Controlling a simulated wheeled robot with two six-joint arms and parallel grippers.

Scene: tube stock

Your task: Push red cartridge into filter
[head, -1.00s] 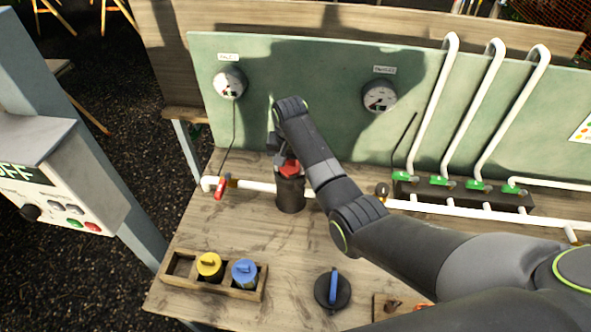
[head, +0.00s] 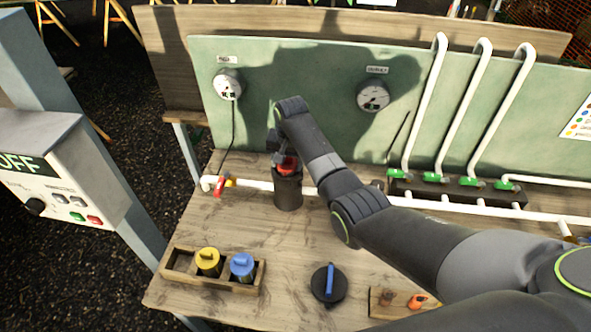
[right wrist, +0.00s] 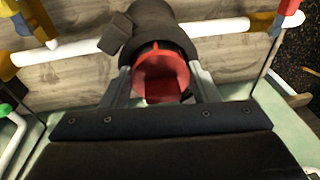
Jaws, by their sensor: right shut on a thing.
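The red cartridge (head: 287,166) stands upright in the mouth of the dark filter housing (head: 288,192), with its red top showing at the rim. My right gripper (head: 284,156) reaches down over it from above and is shut on the cartridge. In the right wrist view the red cartridge (right wrist: 160,75) sits between the two fingers (right wrist: 160,88), and the black filter housing (right wrist: 155,28) lies beyond it. How deep the cartridge sits is partly hidden by the fingers. My left gripper is not in view.
A wooden rack (head: 213,286) holds a yellow cartridge (head: 208,262) and a blue cartridge (head: 242,267). A dark lid with a blue handle (head: 329,284) lies on the table. A white pipe with a red-handled valve (head: 219,187) runs beside the housing; gauges hang on the green panel behind.

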